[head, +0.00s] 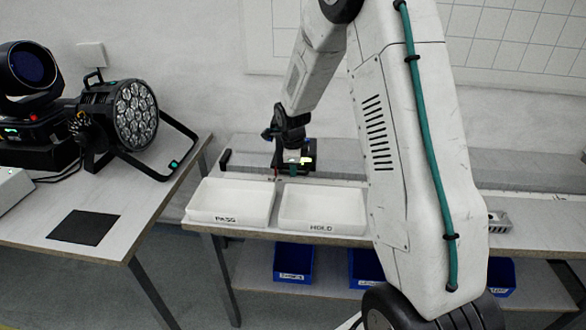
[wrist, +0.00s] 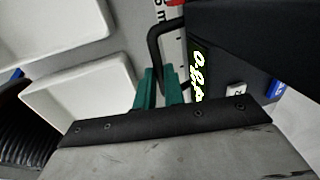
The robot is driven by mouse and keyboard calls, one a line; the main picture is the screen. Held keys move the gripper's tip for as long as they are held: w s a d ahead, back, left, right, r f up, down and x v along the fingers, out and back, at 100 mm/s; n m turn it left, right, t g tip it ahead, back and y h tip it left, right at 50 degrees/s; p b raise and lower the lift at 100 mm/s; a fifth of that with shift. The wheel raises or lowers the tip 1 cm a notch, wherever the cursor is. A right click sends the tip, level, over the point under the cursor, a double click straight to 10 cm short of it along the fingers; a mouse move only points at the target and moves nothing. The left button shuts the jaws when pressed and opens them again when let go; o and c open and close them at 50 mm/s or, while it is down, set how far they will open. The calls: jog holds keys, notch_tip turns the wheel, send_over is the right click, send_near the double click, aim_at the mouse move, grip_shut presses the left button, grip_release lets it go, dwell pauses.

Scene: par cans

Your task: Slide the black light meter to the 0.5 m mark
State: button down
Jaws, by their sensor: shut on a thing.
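The black light meter (head: 309,148) stands on the bench behind the white trays, its display lit. In the wrist view the meter (wrist: 245,50) fills the upper right, with glowing digits and a black looped handle (wrist: 155,47). My gripper (wrist: 160,90) has teal fingers and is shut on that handle. In the head view my gripper (head: 285,168) is at the meter's left side, and its fingertips are small there. A printed scale label (wrist: 160,12) ending in "m", with a red mark, shows beside the handle. The rest of the label is cut off.
The PASS tray (head: 230,218) and HOLD tray (head: 322,228) stand in front of the meter. A par can (head: 135,115) is on the left bench with a dark mat (head: 83,228). Blue bins (head: 293,262) sit on the lower shelf. My arm hides the bench's middle right.

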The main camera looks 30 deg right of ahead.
jog(key=c, duration=1.5)
grip_release()
notch_tip(320, 180, up, 8)
jog(key=s, duration=0.1)
jog(key=shift+a+f, duration=0.15)
jog(key=shift+a, duration=0.3)
